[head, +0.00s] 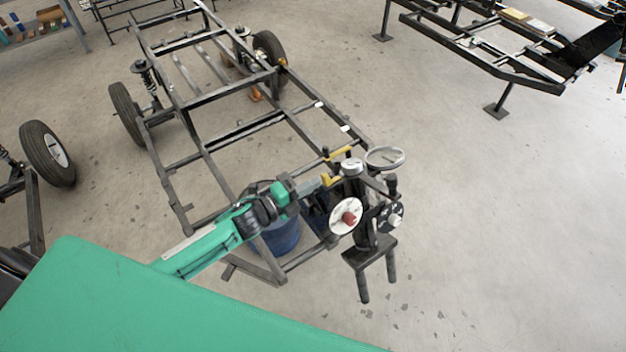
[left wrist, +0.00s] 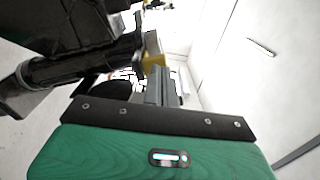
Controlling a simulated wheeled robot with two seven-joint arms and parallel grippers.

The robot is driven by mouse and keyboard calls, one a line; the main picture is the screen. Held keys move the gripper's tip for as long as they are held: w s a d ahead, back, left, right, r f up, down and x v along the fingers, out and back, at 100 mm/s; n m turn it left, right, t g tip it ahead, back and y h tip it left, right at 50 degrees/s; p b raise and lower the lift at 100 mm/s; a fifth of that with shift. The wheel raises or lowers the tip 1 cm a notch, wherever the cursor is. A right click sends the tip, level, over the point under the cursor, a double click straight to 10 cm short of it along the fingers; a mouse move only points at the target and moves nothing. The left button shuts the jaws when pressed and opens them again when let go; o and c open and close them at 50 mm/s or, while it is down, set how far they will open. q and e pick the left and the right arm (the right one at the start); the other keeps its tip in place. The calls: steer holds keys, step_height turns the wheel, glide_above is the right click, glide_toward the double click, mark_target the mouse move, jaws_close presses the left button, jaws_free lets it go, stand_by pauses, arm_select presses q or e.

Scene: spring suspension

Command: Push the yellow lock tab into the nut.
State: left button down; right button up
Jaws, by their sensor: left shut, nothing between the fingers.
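The yellow lock tab (head: 331,181) shows as a small yellow piece beside the dark upright assembly at the front corner of the frame. In the left wrist view, yellow (left wrist: 154,60) shows just beyond my fingers. My left gripper (head: 318,185) comes in from the left with its fingers shut and empty, its tips close to the yellow piece. I cannot tell if they touch it. In the left wrist view the closed grey fingers (left wrist: 160,86) point at the assembly. The nut cannot be made out clearly. My right gripper is not in view.
A blue drum (head: 280,237) stands below my arm. Open floor lies to the right.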

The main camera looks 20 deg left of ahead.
arm_select(q)
steer(key=shift+w+d, duration=0.3)
